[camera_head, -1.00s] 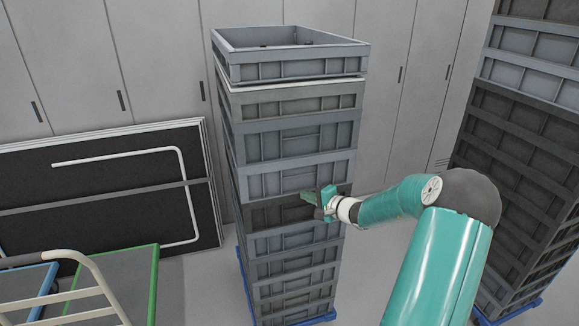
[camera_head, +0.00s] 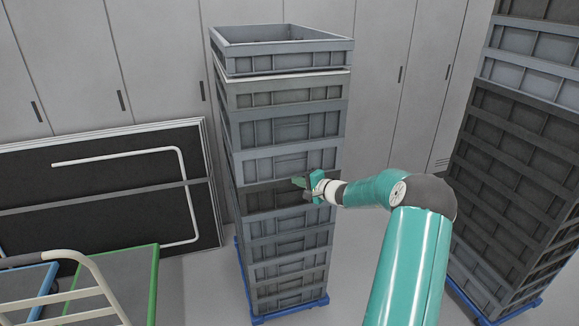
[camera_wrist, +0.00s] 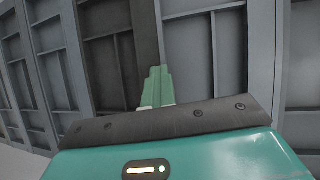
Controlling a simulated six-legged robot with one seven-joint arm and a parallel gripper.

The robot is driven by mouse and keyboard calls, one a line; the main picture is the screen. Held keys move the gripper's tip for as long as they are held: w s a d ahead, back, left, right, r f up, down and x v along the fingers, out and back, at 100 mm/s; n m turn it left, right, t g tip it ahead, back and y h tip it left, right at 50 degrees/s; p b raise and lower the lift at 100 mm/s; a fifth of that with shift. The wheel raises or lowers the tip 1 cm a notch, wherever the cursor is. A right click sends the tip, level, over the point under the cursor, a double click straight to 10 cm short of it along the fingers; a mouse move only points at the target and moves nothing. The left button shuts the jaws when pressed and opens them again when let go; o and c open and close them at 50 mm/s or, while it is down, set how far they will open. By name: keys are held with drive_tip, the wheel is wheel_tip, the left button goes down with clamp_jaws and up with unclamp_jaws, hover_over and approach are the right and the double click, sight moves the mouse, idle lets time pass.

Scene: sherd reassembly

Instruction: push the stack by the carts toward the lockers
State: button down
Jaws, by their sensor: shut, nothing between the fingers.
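The stack of grey crates (camera_head: 283,128) stands on a blue dolly (camera_head: 290,313) in the middle of the head view, close in front of the grey lockers (camera_head: 160,55). One crate (camera_head: 262,197) in the lower half is darker than the others. My gripper (camera_head: 297,183) is shut and empty, with its fingertips at the front face of this dark crate. In the wrist view the green fingers (camera_wrist: 157,88) lie together and point at the dark crate's face (camera_wrist: 108,60). Whether they touch it I cannot tell.
Carts with blue and green edges (camera_head: 115,285) and a pale rail stand at the lower left. A folded black panel (camera_head: 100,190) leans against the lockers. Another tall crate stack (camera_head: 520,150) on a blue dolly stands at the right. Floor shows between the stacks.

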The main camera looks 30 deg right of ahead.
drive_tip(key=shift+w+d, duration=0.3)
drive_tip(key=shift+w, duration=0.75)
drive_tip(key=shift+w+d, duration=0.35)
drive_tip(key=shift+w, duration=0.75)
drive_tip(key=shift+w+d, duration=0.3)
drive_tip(key=shift+w, duration=0.75)
drive_tip(key=shift+w+d+r, duration=0.15)
drive_tip(key=shift+w+d, duration=0.3)
drive_tip(key=shift+d, duration=0.15)
drive_tip(key=shift+s+d+f, duration=0.2)
drive_tip(key=shift+s+d, duration=0.05)
drive_tip(key=shift+s, duration=0.3)
drive_tip(key=shift+s+d, duration=0.35)
drive_tip(key=shift+s, duration=0.45)
drive_tip(key=shift+s+d, duration=0.3)
drive_tip(key=shift+s, duration=0.55)
drive_tip(key=shift+s+d, duration=0.35)
drive_tip(key=shift+s, duration=0.45)
